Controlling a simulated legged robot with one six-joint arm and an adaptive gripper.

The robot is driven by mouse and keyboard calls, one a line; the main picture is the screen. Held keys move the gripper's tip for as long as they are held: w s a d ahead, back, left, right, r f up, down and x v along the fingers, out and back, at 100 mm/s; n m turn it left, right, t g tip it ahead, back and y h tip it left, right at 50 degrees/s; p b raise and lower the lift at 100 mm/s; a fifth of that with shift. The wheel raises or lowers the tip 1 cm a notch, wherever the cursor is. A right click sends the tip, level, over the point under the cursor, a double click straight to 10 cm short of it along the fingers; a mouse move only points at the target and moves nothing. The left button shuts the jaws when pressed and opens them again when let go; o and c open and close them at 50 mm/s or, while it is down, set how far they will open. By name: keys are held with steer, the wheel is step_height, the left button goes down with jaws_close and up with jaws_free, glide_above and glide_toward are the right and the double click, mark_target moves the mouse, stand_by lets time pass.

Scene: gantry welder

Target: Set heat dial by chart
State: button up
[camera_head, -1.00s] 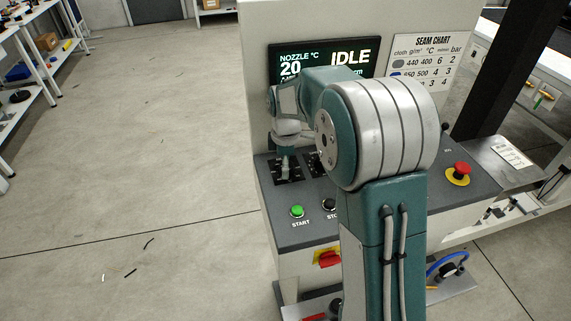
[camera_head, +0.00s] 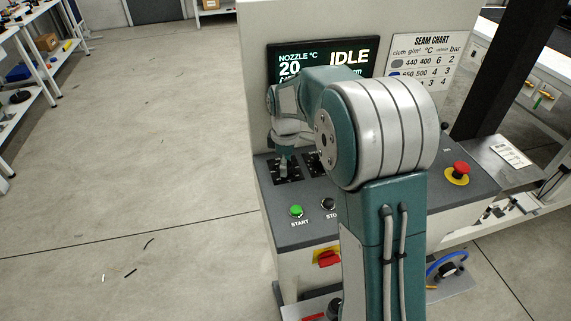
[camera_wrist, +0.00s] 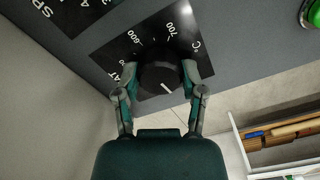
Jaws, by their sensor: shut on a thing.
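The heat dial (camera_wrist: 160,72) is a dark round knob with a white pointer line, on a black plate marked °C with 600 and 700 readable. My gripper (camera_wrist: 160,80) has its two fingers on either side of the knob and is shut on it. In the head view my gripper (camera_head: 284,168) reaches down to the leftmost dial plate (camera_head: 289,178) on the console, and the knob is mostly hidden. The seam chart (camera_head: 422,60) hangs on the panel, partly covered by my arm. Its visible rows read 440 400 6 2 and 650 500 4 3.
The display (camera_head: 300,60) reads IDLE and nozzle 20 °C. A green START button (camera_head: 296,211) and a dark stop button (camera_head: 328,204) lie in front of the dials. A red emergency button (camera_head: 460,169) stands to the right. A second dial plate is partly hidden by my arm.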

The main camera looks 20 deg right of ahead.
steer(key=m, duration=0.4)
steer(key=shift+f+m, duration=0.1)
steer(key=shift+m, duration=0.2)
steer(key=m, duration=0.4)
steer(key=shift+m, duration=0.3)
steer(key=m, duration=0.4)
steer(key=shift+m, duration=0.3)
steer(key=m, duration=1.3)
steer(key=shift+m, duration=0.3)
steer(key=m, duration=0.4)
steer(key=shift+m, duration=2)
